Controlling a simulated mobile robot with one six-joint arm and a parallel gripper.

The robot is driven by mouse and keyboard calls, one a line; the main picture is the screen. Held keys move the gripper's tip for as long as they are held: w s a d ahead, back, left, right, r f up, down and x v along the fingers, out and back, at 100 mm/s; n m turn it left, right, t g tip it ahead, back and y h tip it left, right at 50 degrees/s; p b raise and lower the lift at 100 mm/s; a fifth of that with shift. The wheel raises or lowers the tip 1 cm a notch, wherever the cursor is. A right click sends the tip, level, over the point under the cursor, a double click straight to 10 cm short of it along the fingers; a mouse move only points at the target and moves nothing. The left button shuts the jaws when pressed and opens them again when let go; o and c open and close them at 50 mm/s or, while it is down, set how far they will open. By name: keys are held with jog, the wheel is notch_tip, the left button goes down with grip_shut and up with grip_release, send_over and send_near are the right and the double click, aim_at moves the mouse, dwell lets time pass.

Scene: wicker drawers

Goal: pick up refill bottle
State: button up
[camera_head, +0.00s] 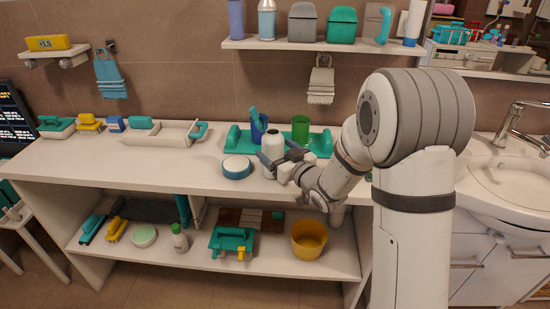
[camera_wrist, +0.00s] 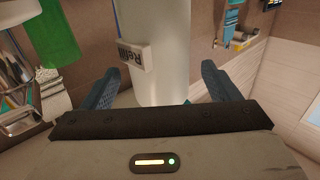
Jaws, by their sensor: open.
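The refill bottle (camera_head: 271,149) is white and stands upright on the counter, near its front edge. In the wrist view the bottle (camera_wrist: 168,50) is a tall pale cylinder with a small label reading "Refill" on its left side. My gripper (camera_head: 279,156) reaches in from the right at the bottle's height. In the wrist view its two blue fingers are spread, one on each side of the bottle, with visible gaps. The gripper (camera_wrist: 158,80) is open, with the bottle between its fingers. The bottle's lower part is partly hidden by the gripper in the head view.
A round teal-and-white container (camera_head: 237,168) stands just left of the bottle. A wall shelf (camera_head: 260,44) hangs above. The counter's front left is clear.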

jog(key=x, duration=0.2)
jog(key=shift+w+a, duration=0.2)
jog(key=shift+c, duration=0.5)
jog(key=c, duration=1.2)
